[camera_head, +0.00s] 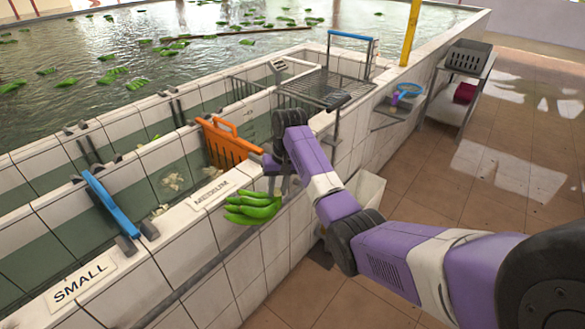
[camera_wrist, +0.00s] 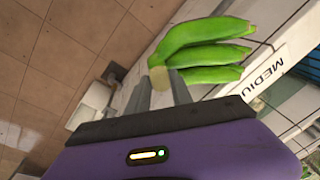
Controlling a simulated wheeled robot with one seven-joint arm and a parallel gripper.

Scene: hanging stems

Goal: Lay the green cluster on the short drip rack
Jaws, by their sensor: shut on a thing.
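The green cluster (camera_head: 250,209) is a hand of several green bananas, hanging out over the tiled wall near the MEDIUM label. My gripper (camera_head: 281,182) is shut on its pale stem end, with the fruit pointing left. In the wrist view the green cluster (camera_wrist: 205,48) extends up and right from the stem, which sits between the fingertips of my gripper (camera_wrist: 160,88). A wire rack (camera_head: 335,88) with a blue-topped frame stands farther along the wall; I cannot tell whether it is the short drip rack. My arm partly covers the space in front of it.
An orange slatted gate (camera_head: 228,143) stands in the tiled channel left of my gripper. A blue-handled gate (camera_head: 112,205) is near the SMALL label (camera_head: 80,283). A small side shelf (camera_head: 390,114) holds a blue ring-like item. A metal stand (camera_head: 462,75) carries a grey crate.

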